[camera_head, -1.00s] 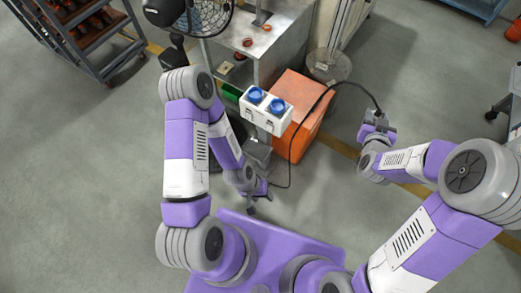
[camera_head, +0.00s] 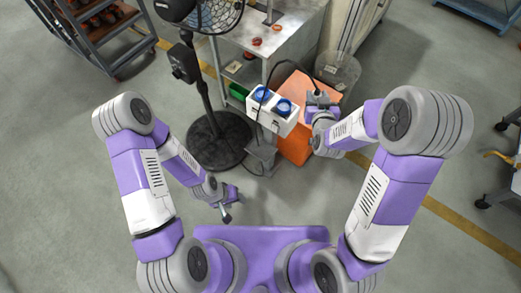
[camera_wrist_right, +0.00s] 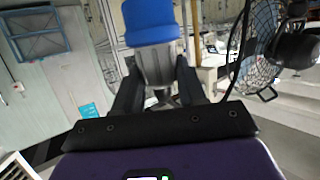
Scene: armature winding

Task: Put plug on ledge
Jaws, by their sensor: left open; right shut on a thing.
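The plug has a blue end and a grey body, seen in the right wrist view (camera_wrist_right: 152,40). My right gripper (camera_wrist_right: 155,85) is shut on its grey body. In the head view, my right gripper (camera_head: 319,106) is above the orange box (camera_head: 297,87), right of the white socket box (camera_head: 272,115); whether it touches the orange box, I cannot tell. The socket box has two blue sockets on top. No separate ledge can be made out with certainty. My left gripper (camera_head: 227,212) is open and empty, low at the front, away from these things.
A black cable (camera_head: 292,64) loops from the plug over toward the socket box and down. A black fan stand (camera_head: 216,138) is left of the socket box. A metal table (camera_head: 275,40) with small reddish parts stands behind. Grey floor (camera_head: 70,170) is free at left.

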